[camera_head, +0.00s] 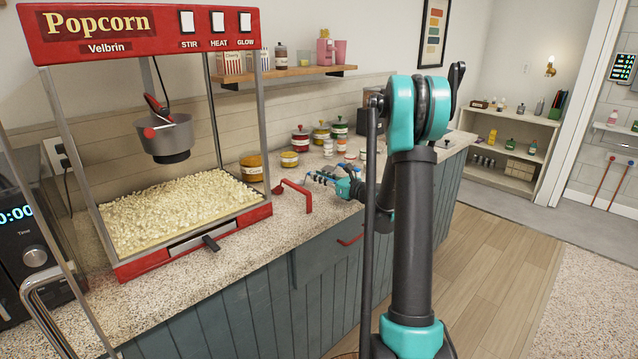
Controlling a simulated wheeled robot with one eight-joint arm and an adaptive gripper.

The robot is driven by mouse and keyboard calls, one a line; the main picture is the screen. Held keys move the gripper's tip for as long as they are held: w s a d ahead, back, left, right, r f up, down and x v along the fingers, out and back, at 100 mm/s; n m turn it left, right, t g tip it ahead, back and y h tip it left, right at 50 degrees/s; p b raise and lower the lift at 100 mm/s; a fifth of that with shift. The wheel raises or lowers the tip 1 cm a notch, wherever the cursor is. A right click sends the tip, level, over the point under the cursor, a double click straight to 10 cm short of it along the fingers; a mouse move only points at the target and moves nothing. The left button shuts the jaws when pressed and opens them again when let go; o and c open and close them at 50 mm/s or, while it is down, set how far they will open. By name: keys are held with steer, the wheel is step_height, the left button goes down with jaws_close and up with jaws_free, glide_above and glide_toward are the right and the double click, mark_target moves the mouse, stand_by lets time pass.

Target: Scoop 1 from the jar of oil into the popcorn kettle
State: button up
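The popcorn kettle (166,138), a grey pot with a red knob, hangs inside the red popcorn machine (140,30) above a bed of popcorn. On the counter right of the machine stand an amber jar (251,169) and a smaller amber jar (289,159); their labels are too small to read, so I cannot tell which jar holds oil. A small red spoon-like piece (277,190) and a red arched handle (308,197) show just left of my gripper (314,178). My gripper points left, low over the counter. Its fingers are too small to judge, and I see nothing clearly held.
Several lidded jars, including a red-lidded one (300,139), and small bottles crowd the back of the counter (245,240). A wooden wall shelf (285,75) hangs above. A microwave (30,250) stands at the left. The counter's front strip is mostly clear.

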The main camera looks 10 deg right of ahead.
jaws_close()
steer(key=shift+r, duration=0.1)
step_height(320, 180, up, 20)
stand_by(0.5)
stand_by(0.4)
